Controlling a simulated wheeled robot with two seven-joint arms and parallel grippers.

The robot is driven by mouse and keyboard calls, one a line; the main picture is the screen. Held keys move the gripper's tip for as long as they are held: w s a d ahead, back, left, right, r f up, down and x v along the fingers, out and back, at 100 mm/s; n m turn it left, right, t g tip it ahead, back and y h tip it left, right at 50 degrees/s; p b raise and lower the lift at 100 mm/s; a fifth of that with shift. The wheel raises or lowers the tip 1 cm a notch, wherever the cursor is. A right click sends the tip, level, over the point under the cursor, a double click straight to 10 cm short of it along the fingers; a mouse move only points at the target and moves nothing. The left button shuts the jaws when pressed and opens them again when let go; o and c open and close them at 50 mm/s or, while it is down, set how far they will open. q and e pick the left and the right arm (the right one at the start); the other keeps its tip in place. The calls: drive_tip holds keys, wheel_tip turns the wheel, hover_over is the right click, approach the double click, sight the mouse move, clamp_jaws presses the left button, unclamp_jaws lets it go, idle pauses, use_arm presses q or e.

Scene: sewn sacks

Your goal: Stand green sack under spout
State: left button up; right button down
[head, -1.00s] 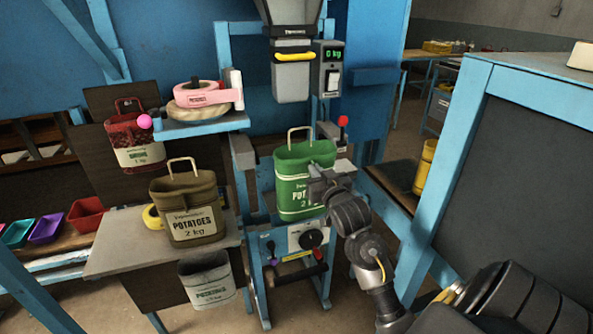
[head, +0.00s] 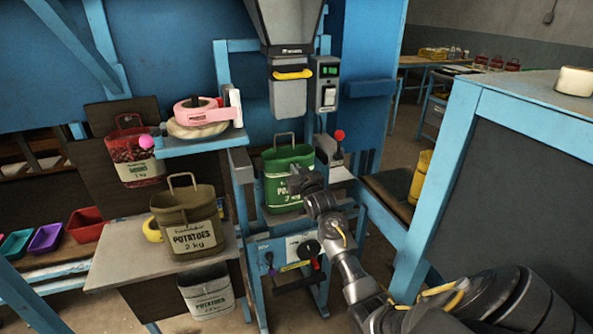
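The green sack (head: 281,180), with a wire handle on top and a white potatoes label, stands upright on the small blue stand below the spout (head: 289,97). The spout hangs above it with a clear gap. My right gripper (head: 296,183) is at the sack's front right side, covering part of its label. Whether it touches the sack, and whether its fingers are open or shut, I cannot tell. My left gripper is not in view.
A brown potato sack (head: 187,222) stands on the grey table (head: 110,265) at left. A shelf (head: 205,144) with tape rolls juts out left of the spout. A red-knobbed lever (head: 338,140) is right of the sack. A blue-framed dark panel (head: 510,190) bounds the right.

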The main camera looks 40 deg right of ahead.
drive_tip(key=shift+f, duration=0.45)
drive_tip(key=c, duration=1.6)
unclamp_jaws()
drive_tip(key=shift+f, duration=0.1)
drive_tip(key=shift+b+v, duration=1.15)
drive_tip(key=shift+v, duration=4.9)
drive_tip(key=shift+w, duration=0.1)
